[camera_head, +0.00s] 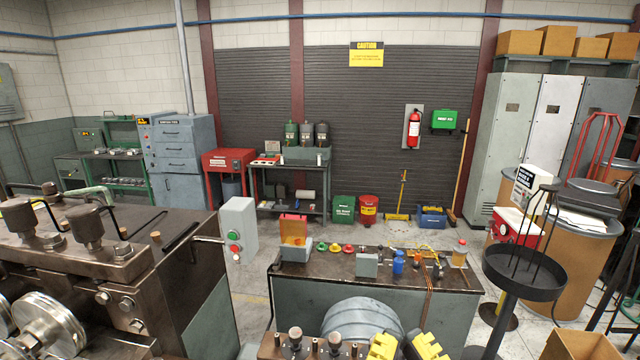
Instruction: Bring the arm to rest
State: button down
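The frame cuts these parts off.
A large dark coiler machine (185,262) with steel rollers fills the left. A control box (238,229) stands beside it. A dark-topped bench (335,268) with small items is in the centre. A black round tray stand (524,275) is at right. Open floor lies behind the bench.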

notch_tip(320, 180, up, 13)
jog(key=p, duration=1)
jog(key=shift+r, duration=0.1)
